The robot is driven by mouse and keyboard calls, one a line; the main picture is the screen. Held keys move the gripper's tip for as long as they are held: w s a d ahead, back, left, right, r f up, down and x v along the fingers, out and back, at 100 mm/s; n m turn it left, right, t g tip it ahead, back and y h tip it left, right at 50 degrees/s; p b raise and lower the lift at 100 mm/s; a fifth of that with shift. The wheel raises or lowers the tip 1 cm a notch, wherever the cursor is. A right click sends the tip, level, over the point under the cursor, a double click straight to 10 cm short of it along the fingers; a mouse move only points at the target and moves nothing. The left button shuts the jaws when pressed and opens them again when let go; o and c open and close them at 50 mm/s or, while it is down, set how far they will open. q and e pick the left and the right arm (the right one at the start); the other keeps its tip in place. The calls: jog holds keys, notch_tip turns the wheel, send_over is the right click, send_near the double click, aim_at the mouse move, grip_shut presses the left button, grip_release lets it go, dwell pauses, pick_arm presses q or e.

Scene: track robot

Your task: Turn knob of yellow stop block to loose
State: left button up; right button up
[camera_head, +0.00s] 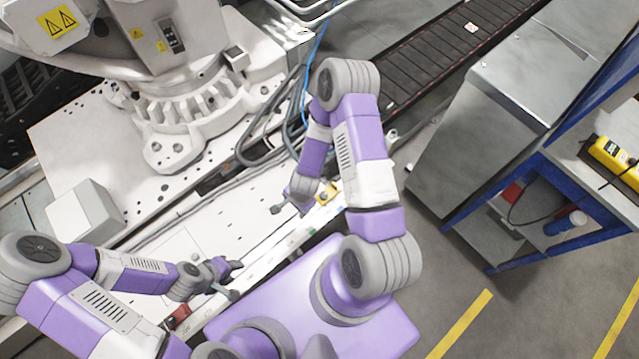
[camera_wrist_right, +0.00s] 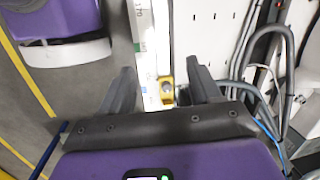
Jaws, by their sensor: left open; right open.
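The yellow stop block (camera_head: 326,193) sits on the white rail edge beside my right gripper, partly hidden by my arm in the head view. In the right wrist view the yellow stop block (camera_wrist_right: 166,97) shows between the open fingers, closer to the right finger, with a small grey knob (camera_wrist_right: 167,87) on it. My right gripper (camera_head: 288,208) is open and empty; its fingers also show in the right wrist view (camera_wrist_right: 158,70). Whether they touch the block cannot be told. My left gripper (camera_head: 234,281) is open and empty over the track's front edge, left of the block.
A white track plate (camera_head: 190,245) carries a large white robot base (camera_head: 195,110). Grey hoses (camera_head: 262,130) and a blue cable (camera_head: 312,60) run behind my right gripper. A grey metal cabinet (camera_head: 485,130) and a blue workbench (camera_head: 545,180) stand at right. A red part (camera_head: 178,316) lies near my left arm.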

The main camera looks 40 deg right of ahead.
jog(key=w+d+f+m+h+b, duration=0.2)
jog(key=w+d+f+m+b, duration=0.25)
jog(key=d+f+m, duration=0.8)
jog(key=m+g+b, duration=0.2)
jog(key=m+b, duration=0.2)
jog(key=m, duration=1.2)
send_over(323, 195)
jog(key=shift+a+f, duration=0.2)
jog(key=shift+f, duration=0.25)
jog(key=shift+a+f, duration=0.2)
jog(key=shift+f, duration=0.25)
jog(key=shift+d+f+m, duration=0.2)
jog(key=shift+m, duration=0.55)
jog(key=shift+d+f+m+b, duration=0.1)
jog(key=shift+f+m+b, duration=0.15)
jog(key=shift+m+b, duration=0.05)
notch_tip(323, 195, down, 7)
jog(key=b, duration=0.2)
jog(key=shift+s+d+b, duration=0.1)
jog(key=shift+b, duration=0.3)
jog(key=c, duration=1)
jog(key=shift+c, duration=0.2)
